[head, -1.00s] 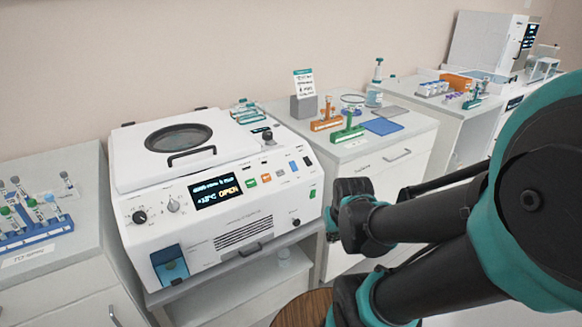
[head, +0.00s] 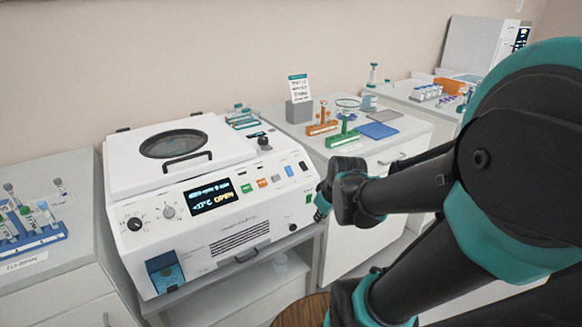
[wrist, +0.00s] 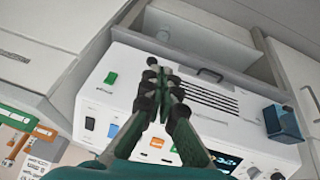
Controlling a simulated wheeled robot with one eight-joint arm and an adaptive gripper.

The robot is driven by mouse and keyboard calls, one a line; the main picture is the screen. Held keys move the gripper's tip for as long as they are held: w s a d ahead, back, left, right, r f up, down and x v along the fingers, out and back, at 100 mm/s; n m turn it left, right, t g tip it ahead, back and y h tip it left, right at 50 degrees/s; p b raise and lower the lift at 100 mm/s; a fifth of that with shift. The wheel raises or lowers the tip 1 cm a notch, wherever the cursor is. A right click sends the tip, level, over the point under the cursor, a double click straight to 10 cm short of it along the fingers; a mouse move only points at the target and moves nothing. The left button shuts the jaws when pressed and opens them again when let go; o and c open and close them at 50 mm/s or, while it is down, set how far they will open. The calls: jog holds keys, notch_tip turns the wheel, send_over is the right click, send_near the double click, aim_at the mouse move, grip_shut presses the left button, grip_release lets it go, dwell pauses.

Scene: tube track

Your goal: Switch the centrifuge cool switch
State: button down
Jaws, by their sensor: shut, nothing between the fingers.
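The white centrifuge (head: 225,235) stands on a low bench, its windowed lid (head: 172,145) down and its display (head: 212,196) lit with "OPEN". Its front panel has a blue switch (head: 289,171), a black switch (head: 303,166), a green button (head: 246,188), an orange button (head: 262,183) and a green switch (head: 309,198) at the right edge. Labels are too small to tell which is the cool switch. My gripper (head: 322,203) is shut and empty, just by the panel's right end. In the wrist view my gripper (wrist: 160,75) hangs before the panel, between the green switch (wrist: 110,78) and the vent slots.
A tube rack (head: 30,235) stands on the left counter. The right counter holds a green stand (head: 343,135), an orange stand (head: 322,122) and a blue mat (head: 378,130). A round wooden top (head: 300,310) is below. The centrifuge has two knobs (head: 168,212) at left.

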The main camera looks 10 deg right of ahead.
aim_at(288, 168)
jog(key=w+a+r+n+t+y, duration=0.1)
jog(key=w+r+n+t+y, duration=0.1)
jog(key=w+r+n, duration=1.2)
jog(key=shift+w+a+n+t, duration=0.25)
jog(key=shift+w+n, duration=0.75)
jog(key=shift+n, duration=0.5)
jog(key=x, duration=1.3)
jog(key=shift+w+a+f, duration=0.15)
jog(key=shift+w+a, duration=0.05)
jog(key=shift+a, duration=0.1)
jog(key=shift+w+f, duration=0.1)
jog(key=shift+a, duration=0.1)
